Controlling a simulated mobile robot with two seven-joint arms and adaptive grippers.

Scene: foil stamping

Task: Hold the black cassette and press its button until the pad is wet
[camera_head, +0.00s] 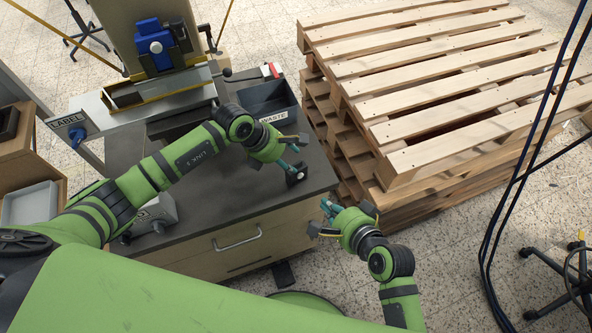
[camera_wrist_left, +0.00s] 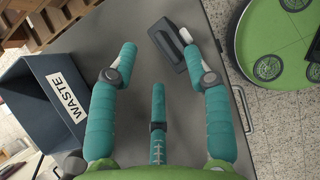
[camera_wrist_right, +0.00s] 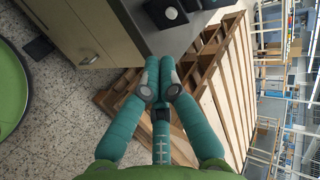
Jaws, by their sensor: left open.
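The black cassette (camera_head: 295,178) is on the dark bench top near its front right corner. In the left wrist view the cassette (camera_wrist_left: 168,43) shows a small white piece at one end; I cannot tell if this is the button or the pad. It also shows at the top of the right wrist view (camera_wrist_right: 159,15). My left gripper (camera_head: 287,157) is open above and behind the cassette, with one finger overlapping it in the left wrist view. My right gripper (camera_head: 328,208) is off the bench's front right corner, fingers together and empty, apart from the cassette.
A dark waste bin (camera_head: 268,101) stands at the back right of the bench. A grey device (camera_head: 157,212) sits at the bench's front left. Stacked wooden pallets (camera_head: 430,85) stand right of the bench. Cables hang at the far right.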

